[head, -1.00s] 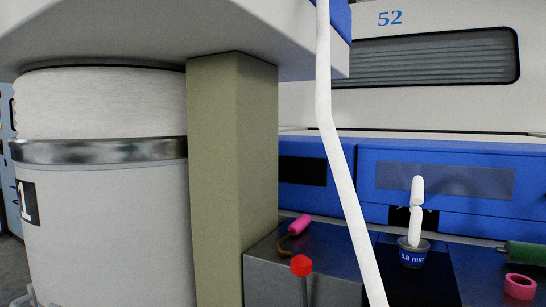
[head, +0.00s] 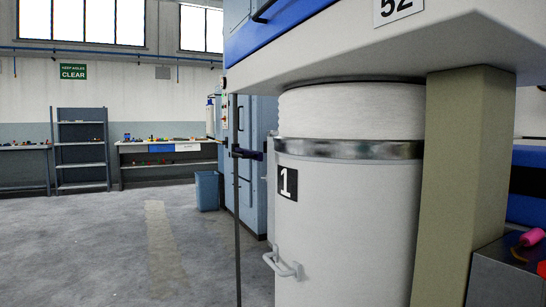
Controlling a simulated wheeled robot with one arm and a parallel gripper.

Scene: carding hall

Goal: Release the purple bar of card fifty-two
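The card machine's number plate (head: 399,7) reads 52, cut off at the top right. Below its overhang stands a large white can (head: 345,230) marked 1, with a shiny metal band. Left of the can, a thin dark post (head: 237,210) rises from the floor. A short dark bar (head: 248,153), which looks purple or navy, sits across this post at about the metal band's height. It is small, and I cannot tell how it is fastened. My gripper is not in view.
A beige column (head: 461,190) stands right of the can. A handle (head: 282,265) sticks out low on the can. Open grey floor (head: 110,260) lies to the left. A blue bin (head: 207,190), a workbench (head: 165,165) and a shelf rack (head: 81,150) stand farther back.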

